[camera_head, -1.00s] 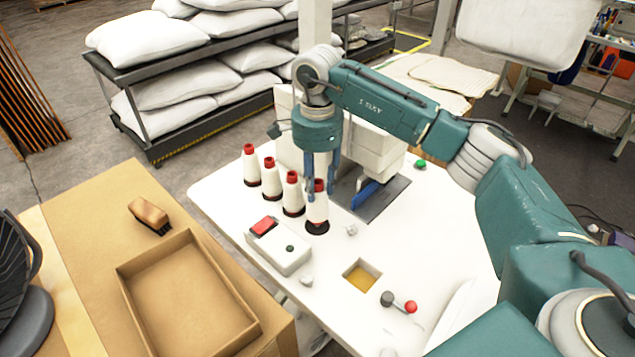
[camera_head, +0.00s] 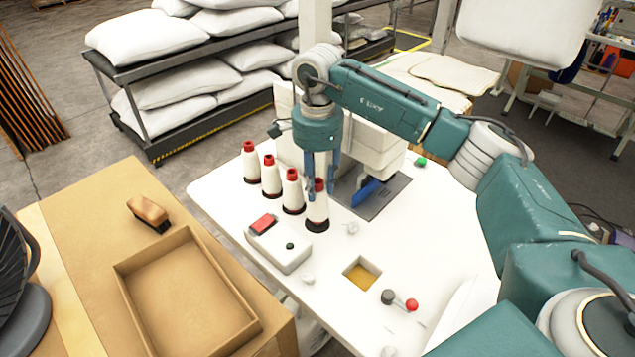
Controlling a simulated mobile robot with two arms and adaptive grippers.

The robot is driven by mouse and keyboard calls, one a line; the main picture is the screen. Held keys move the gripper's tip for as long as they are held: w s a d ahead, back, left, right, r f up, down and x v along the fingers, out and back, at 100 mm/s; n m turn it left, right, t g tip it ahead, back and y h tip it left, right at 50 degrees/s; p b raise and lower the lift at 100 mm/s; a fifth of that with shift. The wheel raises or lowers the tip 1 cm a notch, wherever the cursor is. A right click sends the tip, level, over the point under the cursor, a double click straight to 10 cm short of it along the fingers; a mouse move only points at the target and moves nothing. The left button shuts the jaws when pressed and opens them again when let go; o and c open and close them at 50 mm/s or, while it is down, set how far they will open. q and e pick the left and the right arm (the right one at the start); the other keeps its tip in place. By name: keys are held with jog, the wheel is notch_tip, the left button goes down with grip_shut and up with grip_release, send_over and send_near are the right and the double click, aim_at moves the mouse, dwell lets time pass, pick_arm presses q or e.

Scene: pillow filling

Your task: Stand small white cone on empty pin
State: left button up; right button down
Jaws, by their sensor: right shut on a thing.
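My right gripper (camera_head: 323,190) points down over the white table and is shut on a small white cone (camera_head: 317,213) with a red top and dark base. The cone is upright at the right end of a row. Three similar cones with red tops stand to its left: one (camera_head: 251,162), one (camera_head: 271,176) and one (camera_head: 293,192). The held cone's dark base is at or very close to the tabletop. Any pin under it is hidden. My left gripper is not in view.
A white box with a red switch (camera_head: 264,224) stands just in front of the cones. The sewing machine (camera_head: 380,150) with a blue part is behind the gripper. The table (camera_head: 430,225) has a square opening and small lint tufts. A cardboard tray (camera_head: 190,300) and brush (camera_head: 149,212) are at left.

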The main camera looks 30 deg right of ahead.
jog(key=shift+f, duration=0.1)
dwell(0.3)
jog(key=shift+f+b, duration=0.6)
jog(key=shift+f, duration=0.05)
jog(key=shift+f, duration=0.2)
dwell(0.4)
jog(key=c, duration=1.2)
grip_release()
jog(key=shift+r, duration=0.1)
jog(key=shift+r+p, duration=3)
jog(key=shift+r, duration=1.95)
